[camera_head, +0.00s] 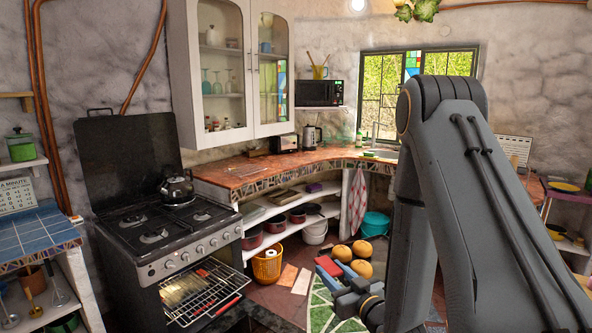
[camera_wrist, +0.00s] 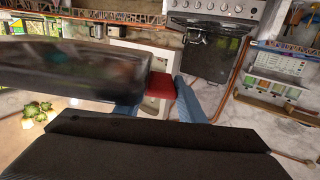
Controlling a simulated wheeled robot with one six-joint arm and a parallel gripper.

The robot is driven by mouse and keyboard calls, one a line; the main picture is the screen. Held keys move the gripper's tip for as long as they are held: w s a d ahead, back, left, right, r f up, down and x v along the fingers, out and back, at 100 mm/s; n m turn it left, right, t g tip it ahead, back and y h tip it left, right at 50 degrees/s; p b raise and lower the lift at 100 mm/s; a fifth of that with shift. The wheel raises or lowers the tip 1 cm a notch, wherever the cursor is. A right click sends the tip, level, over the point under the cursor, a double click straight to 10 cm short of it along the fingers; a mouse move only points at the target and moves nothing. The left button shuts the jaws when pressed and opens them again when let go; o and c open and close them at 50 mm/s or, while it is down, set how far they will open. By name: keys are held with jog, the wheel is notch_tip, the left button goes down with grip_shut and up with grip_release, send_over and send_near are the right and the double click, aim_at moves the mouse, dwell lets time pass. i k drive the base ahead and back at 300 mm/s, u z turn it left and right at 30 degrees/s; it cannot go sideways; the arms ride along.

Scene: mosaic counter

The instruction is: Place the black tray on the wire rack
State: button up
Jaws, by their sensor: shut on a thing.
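The wire rack (camera_head: 207,293) is pulled partway out of the open oven, below the stove top, in the head view. Pale and reddish long things lie on it. My gripper (camera_head: 336,277), with blue fingers, is right of the oven and apart from the rack. It is shut on a small red piece (camera_head: 328,264), which also shows between the fingers in the wrist view (camera_wrist: 160,86). A blurred dark slab (camera_wrist: 70,75) beside the red piece fills the left of the wrist view. I cannot tell whether it is the black tray; no tray is clear in the head view.
A stove (camera_head: 160,225) with a black kettle (camera_head: 177,187) stands at the left. An orange basket (camera_head: 267,265) and several round orange things (camera_head: 362,249) stand on the floor beyond my gripper. A curved counter (camera_head: 270,167) runs behind.

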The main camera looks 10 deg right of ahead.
aim_at(245, 169)
jog(key=z, duration=0.9)
jog(key=i, duration=4.3)
jog(key=u, duration=0.5)
jog(key=i, duration=1.15)
jog(key=u, duration=0.9)
